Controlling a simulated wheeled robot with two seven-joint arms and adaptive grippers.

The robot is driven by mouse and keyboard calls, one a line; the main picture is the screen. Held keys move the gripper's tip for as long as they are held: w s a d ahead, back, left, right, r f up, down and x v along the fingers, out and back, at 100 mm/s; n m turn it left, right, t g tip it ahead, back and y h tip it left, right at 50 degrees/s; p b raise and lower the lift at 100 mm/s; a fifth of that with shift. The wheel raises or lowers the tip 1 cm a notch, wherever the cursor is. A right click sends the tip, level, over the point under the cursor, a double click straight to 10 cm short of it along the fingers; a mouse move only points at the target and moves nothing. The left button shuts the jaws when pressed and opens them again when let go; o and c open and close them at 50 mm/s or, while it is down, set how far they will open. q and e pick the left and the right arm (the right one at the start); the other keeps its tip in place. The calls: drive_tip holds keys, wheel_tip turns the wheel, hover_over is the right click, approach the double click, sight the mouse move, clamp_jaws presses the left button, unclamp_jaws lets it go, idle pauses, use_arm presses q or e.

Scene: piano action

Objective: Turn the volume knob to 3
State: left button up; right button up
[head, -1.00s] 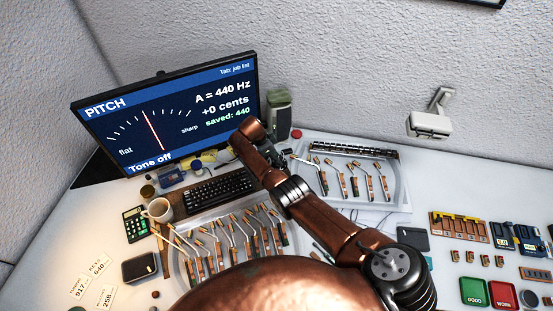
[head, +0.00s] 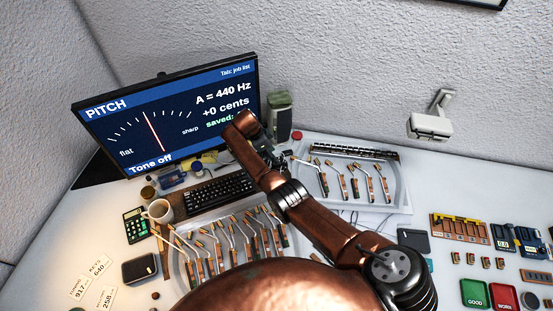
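No volume knob can be clearly made out, and no number scale for one is readable. My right arm comes in from the lower right and reaches up-left across the table. Its wrist is bent in front of the monitor's right edge. My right gripper (head: 275,156) is a small dark shape just below the wrist, near the back of the table between the keyboard and the tray of parts. Its fingers are mostly hidden, so its opening and any contact cannot be told. My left gripper is not in view.
The monitor (head: 150,112) reads "PITCH" and "Tone off". A grey-green device (head: 280,108) and a small red round piece (head: 297,135) stand behind my wrist. A keyboard (head: 215,192), a mug (head: 159,210) and trays of hammer-like parts are close around.

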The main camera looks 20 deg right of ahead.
drive_tip(key=v, duration=0.6)
drive_tip(key=shift+r, duration=0.4)
